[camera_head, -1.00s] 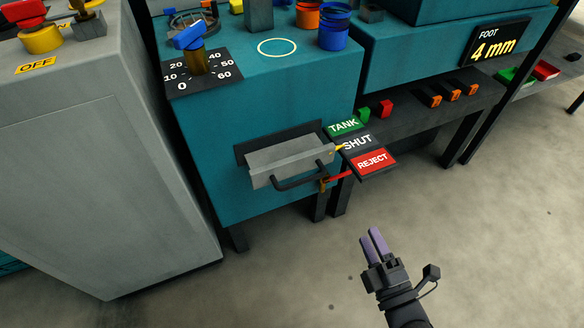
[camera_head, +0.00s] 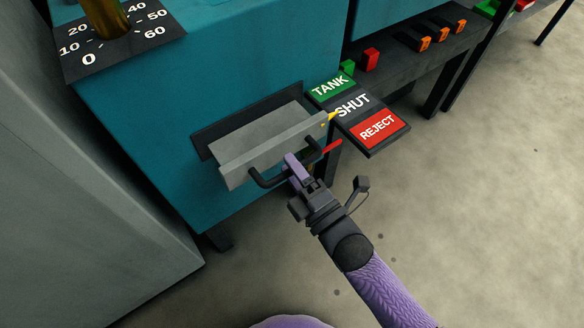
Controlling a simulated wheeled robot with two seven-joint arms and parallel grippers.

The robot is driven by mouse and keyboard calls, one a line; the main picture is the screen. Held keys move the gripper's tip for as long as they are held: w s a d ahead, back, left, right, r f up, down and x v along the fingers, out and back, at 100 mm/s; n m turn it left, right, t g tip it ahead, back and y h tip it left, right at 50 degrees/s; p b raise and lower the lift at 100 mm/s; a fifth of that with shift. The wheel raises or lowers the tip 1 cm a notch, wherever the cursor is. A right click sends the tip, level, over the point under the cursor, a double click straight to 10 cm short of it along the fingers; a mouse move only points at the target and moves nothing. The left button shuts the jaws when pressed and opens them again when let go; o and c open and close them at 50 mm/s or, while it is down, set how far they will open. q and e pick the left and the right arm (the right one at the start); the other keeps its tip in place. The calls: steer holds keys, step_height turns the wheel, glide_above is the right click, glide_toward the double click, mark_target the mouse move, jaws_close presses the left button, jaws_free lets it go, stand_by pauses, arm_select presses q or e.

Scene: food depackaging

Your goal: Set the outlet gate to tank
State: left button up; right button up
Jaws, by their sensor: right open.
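The outlet gate (camera_head: 262,146) is a grey metal flap on the front of the teal machine (camera_head: 150,130). A black bar handle (camera_head: 262,181) is fixed to its front. Beside it is a sign plate with a green TANK label (camera_head: 330,86), a black SHUT label (camera_head: 352,105) and a red REJECT label (camera_head: 378,127). A small yellow pointer (camera_head: 329,118) on the gate points at SHUT. My right gripper (camera_head: 294,163) is open with its purple fingers at the handle; I cannot tell whether they touch it. My left gripper is out of view.
A grey cabinet (camera_head: 75,210) stands at the left. A dial plate marked 0 to 60 (camera_head: 125,35) lies on the machine top. A dark shelf (camera_head: 400,60) with red, green and orange blocks is at the upper right. The floor (camera_head: 480,200) at the right is clear.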

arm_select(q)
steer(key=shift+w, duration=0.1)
arm_select(e)
steer(key=shift+c, duration=0.3)
jaws_close()
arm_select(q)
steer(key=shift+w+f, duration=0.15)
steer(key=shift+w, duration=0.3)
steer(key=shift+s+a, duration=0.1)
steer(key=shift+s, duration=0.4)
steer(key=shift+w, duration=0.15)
